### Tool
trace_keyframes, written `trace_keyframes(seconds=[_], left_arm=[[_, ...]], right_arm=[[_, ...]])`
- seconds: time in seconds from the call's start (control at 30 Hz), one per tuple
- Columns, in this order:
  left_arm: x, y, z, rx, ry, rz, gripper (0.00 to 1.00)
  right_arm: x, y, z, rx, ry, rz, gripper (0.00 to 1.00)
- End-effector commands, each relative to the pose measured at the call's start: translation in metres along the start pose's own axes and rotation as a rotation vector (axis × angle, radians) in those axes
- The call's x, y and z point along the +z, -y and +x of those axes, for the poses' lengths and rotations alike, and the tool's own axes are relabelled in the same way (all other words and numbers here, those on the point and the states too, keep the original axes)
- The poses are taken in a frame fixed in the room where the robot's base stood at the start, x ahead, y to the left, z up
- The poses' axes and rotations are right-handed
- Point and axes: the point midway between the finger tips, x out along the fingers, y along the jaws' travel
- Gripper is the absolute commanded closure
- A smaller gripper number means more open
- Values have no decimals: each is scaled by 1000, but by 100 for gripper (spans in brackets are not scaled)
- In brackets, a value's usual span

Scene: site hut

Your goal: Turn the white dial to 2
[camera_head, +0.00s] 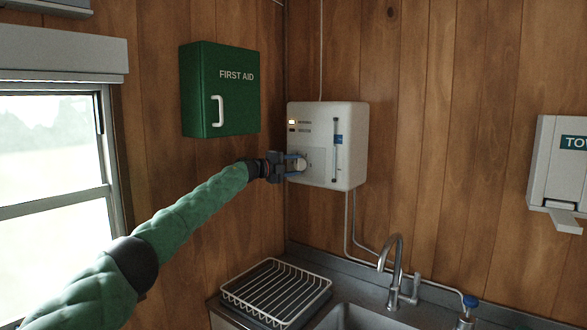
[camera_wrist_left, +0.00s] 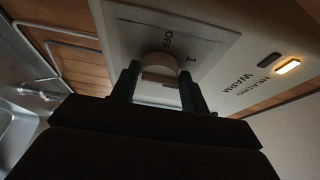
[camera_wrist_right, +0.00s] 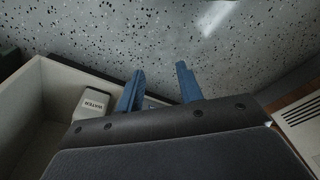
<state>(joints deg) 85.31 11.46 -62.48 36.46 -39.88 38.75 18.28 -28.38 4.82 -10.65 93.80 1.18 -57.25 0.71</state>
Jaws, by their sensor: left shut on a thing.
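The white dial (camera_head: 299,164) is low on the left of the white wall heater (camera_head: 351,150). My left gripper (camera_head: 292,163) reaches it from the left and is shut on the dial. In the left wrist view the dial (camera_wrist_left: 160,67) sits between the two fingers (camera_wrist_left: 158,84), with "OFF" and "1" printed on the plate around it. The dial's pointer and the mark for 2 cannot be made out. My right gripper (camera_wrist_right: 158,88) shows only in its own wrist view, with its blue fingers apart and nothing between them.
A green first aid box (camera_head: 221,90) hangs above my left arm. Below are a dish rack (camera_head: 275,290), a sink and a tap (camera_head: 397,265). One of the heater's two lamps (camera_wrist_left: 288,67) glows amber. Near my right gripper is a block marked "WATER" (camera_wrist_right: 93,104).

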Motion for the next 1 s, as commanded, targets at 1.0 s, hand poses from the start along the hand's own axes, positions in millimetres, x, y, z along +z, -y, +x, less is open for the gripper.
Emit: trace_keyframes(seconds=[1.0], left_arm=[[-3,0,2,197,-4,468,77]], right_arm=[[0,4,-15,-6,13,3,64]])
